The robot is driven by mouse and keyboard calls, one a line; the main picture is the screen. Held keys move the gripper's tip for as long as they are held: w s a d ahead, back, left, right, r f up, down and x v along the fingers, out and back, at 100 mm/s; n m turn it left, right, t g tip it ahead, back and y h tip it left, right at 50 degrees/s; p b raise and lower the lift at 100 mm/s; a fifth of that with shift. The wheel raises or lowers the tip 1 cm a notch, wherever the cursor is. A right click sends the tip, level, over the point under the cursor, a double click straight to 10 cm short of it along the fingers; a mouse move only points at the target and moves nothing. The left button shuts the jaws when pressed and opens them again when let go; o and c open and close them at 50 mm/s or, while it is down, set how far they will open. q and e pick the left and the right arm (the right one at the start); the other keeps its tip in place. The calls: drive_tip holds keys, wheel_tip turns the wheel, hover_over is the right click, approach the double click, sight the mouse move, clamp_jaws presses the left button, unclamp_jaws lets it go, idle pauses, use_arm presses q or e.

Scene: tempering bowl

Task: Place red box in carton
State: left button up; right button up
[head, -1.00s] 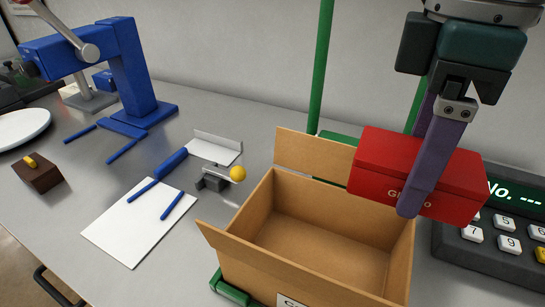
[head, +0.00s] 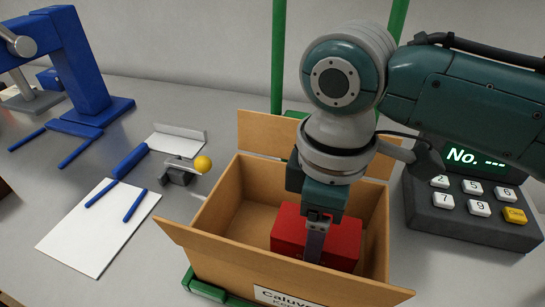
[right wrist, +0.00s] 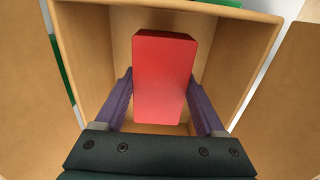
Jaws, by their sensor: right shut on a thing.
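The red box (head: 340,243) is inside the open cardboard carton (head: 225,270), toward its right side. My right gripper (head: 315,245) reaches down into the carton and is shut on the red box. In the right wrist view the red box (right wrist: 165,78) sits between the two purple fingers, with the walls of the carton (right wrist: 240,60) around it. I cannot tell whether the box touches the carton floor. My left gripper is not in view.
The carton's flaps stand open, beside green posts (head: 278,60). A keypad device (head: 470,215) stands close at the right. A small tool with a yellow ball (head: 203,164), a white sheet (head: 95,235) and a blue press (head: 85,70) are at the left.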

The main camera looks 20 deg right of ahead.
wheel_tip(320, 180, down, 4)
drive_tip(key=shift+r+b, duration=0.2)
drive_tip(key=shift+b, duration=0.3)
drive_tip(key=shift+f, duration=0.1)
drive_tip(key=shift+f, duration=0.2)
drive_tip(key=o, duration=1.3)
